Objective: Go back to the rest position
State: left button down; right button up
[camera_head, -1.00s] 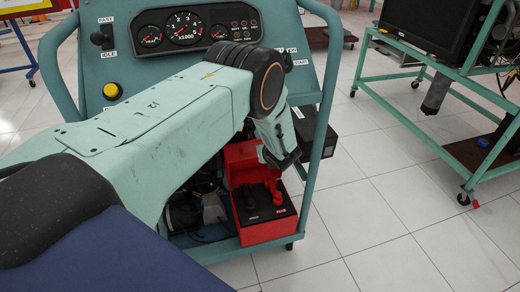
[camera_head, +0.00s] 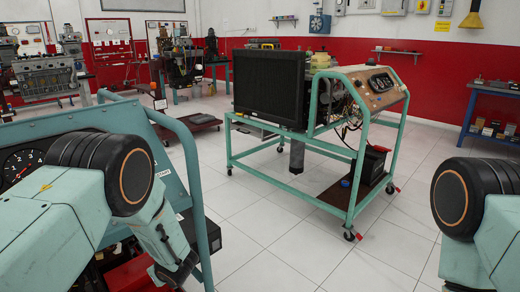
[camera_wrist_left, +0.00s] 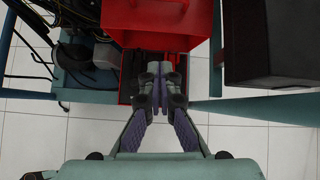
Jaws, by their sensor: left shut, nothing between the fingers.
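My left arm comes in at the left of the head view. Its gripper (camera_head: 176,272) points down beside the near engine trainer's frame (camera_head: 192,170), partly cut by the lower picture edge. In the left wrist view the left gripper (camera_wrist_left: 160,72) is shut, with its fingertips together and nothing between them. It is over the red box (camera_wrist_left: 160,25), whose dark interior shows around the fingertips. The red box also shows partly in the head view (camera_head: 128,274). My right arm stands at the right edge of the head view; its gripper is out of sight.
A second engine trainer (camera_head: 290,172) on a green wheeled frame stands ahead. White tiled floor (camera_head: 300,245) lies open between my arms. A black box (camera_wrist_left: 270,45) is right of the red box. A blue table (camera_head: 493,115) stands at the far right.

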pick_arm(q)
jog(key=s+d+f+n+g+h, duration=0.25)
jog(key=s+d+n, duration=0.25)
jog(key=s, duration=0.4)
jog(key=s+d+f+n+g+h, duration=0.2)
jog(key=s+d+f+n+h, duration=0.15)
jog(key=s, duration=0.45)
jog(key=s+d+f+n+g+h, duration=0.25)
jog(key=s+d+n, duration=0.3)
jog(key=s, duration=0.35)
jog(key=s+a+r+n+y, duration=0.1)
jog(key=s+a+r+n, duration=0.1)
jog(key=s+n, duration=0.3)
jog(key=s+a+r+n+t+y, duration=0.1)
jog(key=s+a+n, duration=0.1)
jog(key=s+n, duration=0.4)
jog(key=s, duration=0.3)
jog(key=shift+s+a+r, duration=0.15)
jog(key=shift+r, duration=0.25)
jog(key=shift+s, duration=0.1)
